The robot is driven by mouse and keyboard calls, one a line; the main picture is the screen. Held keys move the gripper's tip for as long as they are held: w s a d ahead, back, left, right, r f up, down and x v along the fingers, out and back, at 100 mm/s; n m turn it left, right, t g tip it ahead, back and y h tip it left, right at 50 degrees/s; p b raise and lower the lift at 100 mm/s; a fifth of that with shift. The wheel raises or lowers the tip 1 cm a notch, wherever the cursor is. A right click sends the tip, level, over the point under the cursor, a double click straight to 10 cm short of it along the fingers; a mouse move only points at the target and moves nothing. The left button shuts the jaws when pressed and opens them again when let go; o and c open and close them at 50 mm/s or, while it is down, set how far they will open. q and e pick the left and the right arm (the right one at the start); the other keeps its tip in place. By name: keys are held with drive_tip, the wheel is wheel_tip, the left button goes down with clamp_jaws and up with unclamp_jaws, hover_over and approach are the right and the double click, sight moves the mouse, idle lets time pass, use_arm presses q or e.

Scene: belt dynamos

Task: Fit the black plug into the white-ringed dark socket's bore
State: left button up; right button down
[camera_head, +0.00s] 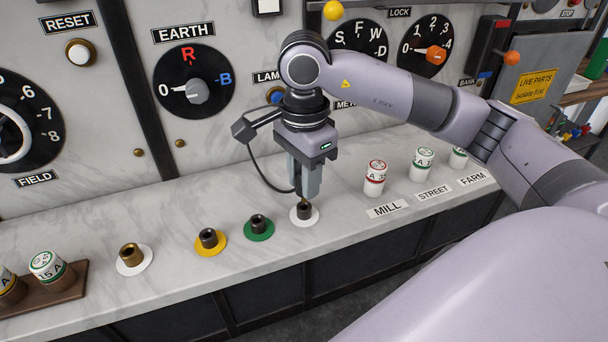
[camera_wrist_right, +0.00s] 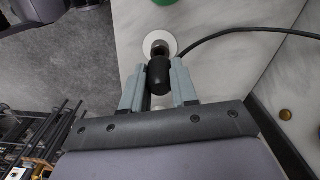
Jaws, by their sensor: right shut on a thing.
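The dark socket (camera_head: 304,210) stands upright on a white ring (camera_head: 293,216) on the marble ledge. It also shows in the wrist view (camera_wrist_right: 159,47), with its white ring around it. My right gripper (camera_head: 305,190) points down directly over this socket. Its fingers are shut on the black plug (camera_wrist_right: 160,76), which has a black cable. In the wrist view the plug lines up with the socket and covers part of it. In the head view the fingers hide the plug, so I cannot tell whether its tip is in the bore. My left gripper is not in view.
A green-ringed socket (camera_head: 258,228), a yellow-ringed socket (camera_head: 208,240) and a brass white-ringed socket (camera_head: 131,257) stand to the left. Labelled fuses, one red-banded (camera_head: 375,178), stand to the right. The marble panel with dials (camera_head: 194,82) rises behind. The ledge's front edge is close.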

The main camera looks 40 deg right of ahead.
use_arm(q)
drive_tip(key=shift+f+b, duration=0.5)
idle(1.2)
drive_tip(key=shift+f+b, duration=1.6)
use_arm(e)
drive_tip(key=shift+f, duration=1.75)
drive_tip(key=c, duration=0.8)
unclamp_jaws()
drive_tip(key=shift+r, duration=0.1)
drive_tip(key=shift+r, duration=0.75)
wheel_tip(320, 180, up, 6)
drive_tip(key=shift+f+p, duration=0.15)
drive_tip(key=shift+p, duration=0.3)
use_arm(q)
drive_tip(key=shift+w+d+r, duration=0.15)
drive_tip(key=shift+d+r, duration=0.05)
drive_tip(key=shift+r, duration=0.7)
use_arm(e)
drive_tip(key=shift+f, duration=0.1)
